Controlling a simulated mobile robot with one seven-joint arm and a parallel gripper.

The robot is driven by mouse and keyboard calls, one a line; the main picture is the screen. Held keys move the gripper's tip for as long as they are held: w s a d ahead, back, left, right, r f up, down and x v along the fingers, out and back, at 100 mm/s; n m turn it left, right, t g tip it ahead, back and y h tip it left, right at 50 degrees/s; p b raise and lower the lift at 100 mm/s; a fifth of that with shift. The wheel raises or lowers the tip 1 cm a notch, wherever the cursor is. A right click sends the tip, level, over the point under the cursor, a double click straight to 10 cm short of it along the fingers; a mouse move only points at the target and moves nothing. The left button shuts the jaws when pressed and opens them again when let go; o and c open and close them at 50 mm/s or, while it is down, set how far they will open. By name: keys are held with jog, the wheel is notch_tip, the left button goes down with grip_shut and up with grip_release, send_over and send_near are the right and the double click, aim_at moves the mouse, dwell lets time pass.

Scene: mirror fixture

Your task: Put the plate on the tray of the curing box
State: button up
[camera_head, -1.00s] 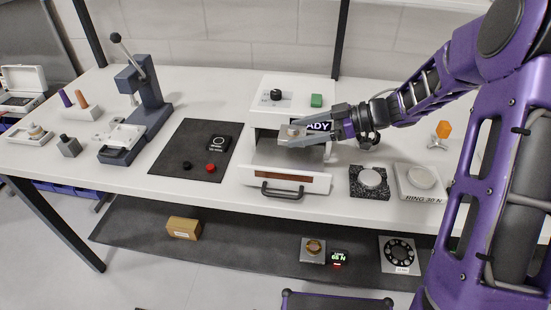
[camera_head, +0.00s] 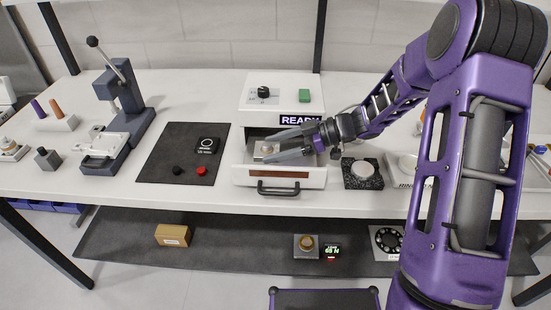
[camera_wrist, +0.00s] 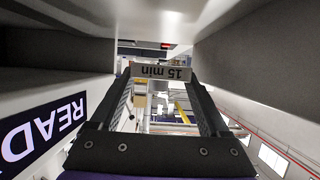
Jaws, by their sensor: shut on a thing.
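The white curing box (camera_head: 262,106) stands at the back middle of the table, with a READY display. Its tray (camera_head: 238,177) is pulled out at the front, with a dark handle below. My gripper (camera_head: 268,149) reaches in from the right over the open tray, below the display. It is shut on the small light grey plate (camera_head: 265,148), held between the fingertips. In the wrist view the plate (camera_wrist: 161,72) shows edge-on with an upside-down "15 min" label between both fingers. I cannot tell whether the plate touches the tray floor.
A dark mat (camera_head: 165,155) with red and black knobs lies left of the box. A lever press (camera_head: 125,110) stands farther left. A black speckled block (camera_head: 362,173) with a round disc sits just right of the tray. Box surfaces are close around my gripper.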

jog(key=shift+f, duration=1.75)
jog(key=shift+f, duration=0.1)
jog(key=shift+f, duration=0.1)
jog(key=o, duration=1.4)
jog(key=shift+r, duration=0.2)
jog(key=v, duration=1.2)
